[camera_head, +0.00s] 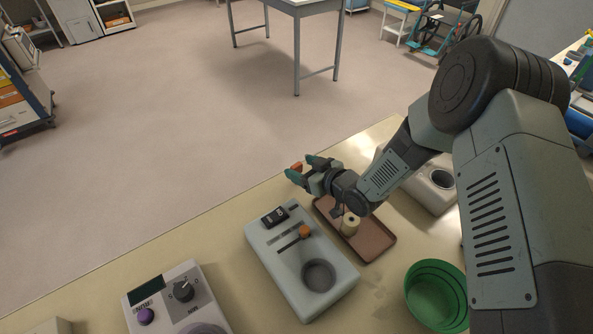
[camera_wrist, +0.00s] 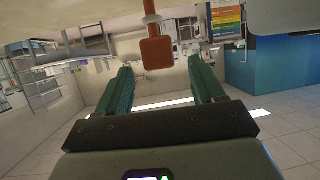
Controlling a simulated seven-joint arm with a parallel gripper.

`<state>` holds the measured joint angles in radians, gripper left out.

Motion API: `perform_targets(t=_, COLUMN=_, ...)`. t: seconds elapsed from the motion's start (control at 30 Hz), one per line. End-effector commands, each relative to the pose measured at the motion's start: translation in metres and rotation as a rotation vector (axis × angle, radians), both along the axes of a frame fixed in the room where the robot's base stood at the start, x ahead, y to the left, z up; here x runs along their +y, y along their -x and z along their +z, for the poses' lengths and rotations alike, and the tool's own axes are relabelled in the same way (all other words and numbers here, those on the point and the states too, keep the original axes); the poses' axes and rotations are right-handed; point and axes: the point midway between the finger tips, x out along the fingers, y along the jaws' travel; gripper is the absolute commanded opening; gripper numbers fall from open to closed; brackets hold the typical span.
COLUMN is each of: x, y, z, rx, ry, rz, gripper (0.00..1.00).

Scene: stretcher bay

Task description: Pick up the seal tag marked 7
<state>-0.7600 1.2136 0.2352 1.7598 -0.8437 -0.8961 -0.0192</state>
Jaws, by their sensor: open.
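My gripper (camera_head: 302,168) is open, with teal fingers, raised past the far side of the tan table. In the wrist view the two fingers stand apart, and an orange-red square piece (camera_wrist: 157,53) on a thin stem shows in the gap near their tips. I cannot tell whether it touches a finger. A small orange patch (camera_head: 297,166) shows at the fingertips in the head view, perhaps the same piece. No 7 is readable, so I cannot tell whether this is the seal tag.
A grey device (camera_head: 265,245) with an orange knob (camera_head: 304,231) and a round well stands below the gripper. A brown tray (camera_head: 379,240) holds a cream spool-like piece (camera_head: 350,223). A green bowl (camera_head: 436,293) stands right, a dial box (camera_head: 165,300) left.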

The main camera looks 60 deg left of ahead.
Motion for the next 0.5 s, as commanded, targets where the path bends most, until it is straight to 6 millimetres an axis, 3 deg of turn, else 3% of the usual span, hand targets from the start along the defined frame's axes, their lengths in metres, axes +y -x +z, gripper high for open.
perform_targets(t=0.3, x=0.034, y=0.004, z=-0.015, rx=0.0, ry=-0.002, rz=0.001, gripper=0.68)
perform_targets(t=0.5, x=0.044, y=0.005, z=-0.02, rx=0.001, ry=0.0, rz=0.001, gripper=0.68)
